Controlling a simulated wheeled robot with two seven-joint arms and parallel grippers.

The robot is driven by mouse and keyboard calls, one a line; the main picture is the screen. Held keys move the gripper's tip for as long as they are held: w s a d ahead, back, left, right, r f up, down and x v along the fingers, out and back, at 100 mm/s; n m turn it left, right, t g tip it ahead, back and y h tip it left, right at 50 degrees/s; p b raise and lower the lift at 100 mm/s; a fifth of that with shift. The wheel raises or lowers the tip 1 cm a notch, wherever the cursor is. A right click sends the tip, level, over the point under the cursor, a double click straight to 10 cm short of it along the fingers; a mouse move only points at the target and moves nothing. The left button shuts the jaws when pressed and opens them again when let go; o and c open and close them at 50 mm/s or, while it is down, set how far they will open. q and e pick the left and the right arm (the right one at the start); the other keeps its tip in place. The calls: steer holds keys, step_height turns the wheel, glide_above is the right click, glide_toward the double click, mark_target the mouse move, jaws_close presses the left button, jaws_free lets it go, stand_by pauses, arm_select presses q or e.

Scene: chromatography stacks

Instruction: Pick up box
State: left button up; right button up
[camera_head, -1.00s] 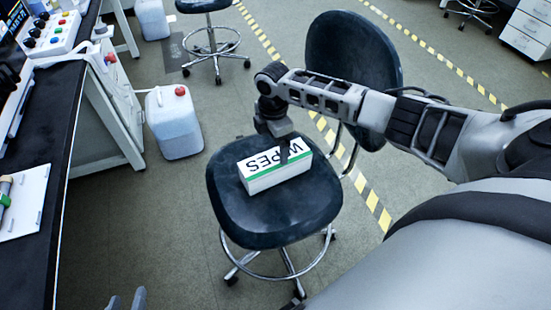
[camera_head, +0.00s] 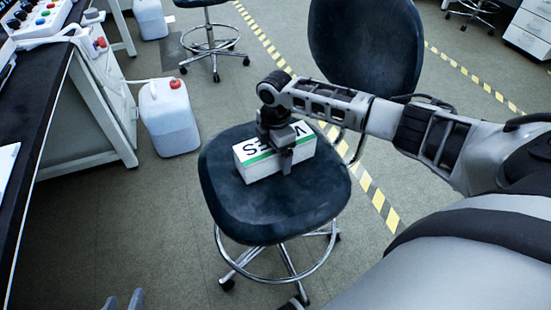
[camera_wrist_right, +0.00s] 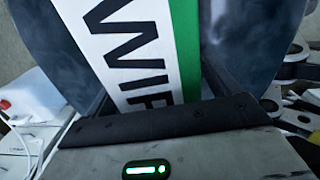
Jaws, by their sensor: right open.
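A white box (camera_head: 252,165) with a green stripe and black lettering lies on the dark seat of a swivel chair (camera_head: 285,215). It also shows in the right wrist view (camera_wrist_right: 135,45), reaching in under the gripper. My right gripper (camera_head: 286,160) is open and points down over the box's middle. One finger hangs in front of the box's near side; the far finger is hidden. The gripper covers part of the lettering. My left gripper (camera_head: 124,301) shows only as two fingertips at the bottom edge, set apart and empty, away from the box.
The chair's backrest (camera_head: 365,50) rises behind my right arm. A black-topped bench (camera_head: 40,100) runs along the left. A white canister with a red cap (camera_head: 168,120) stands on the floor left of the chair. Another stool (camera_head: 208,40) stands farther back.

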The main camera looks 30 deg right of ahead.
steer(key=c, duration=1.1)
steer(key=shift+c, duration=0.2)
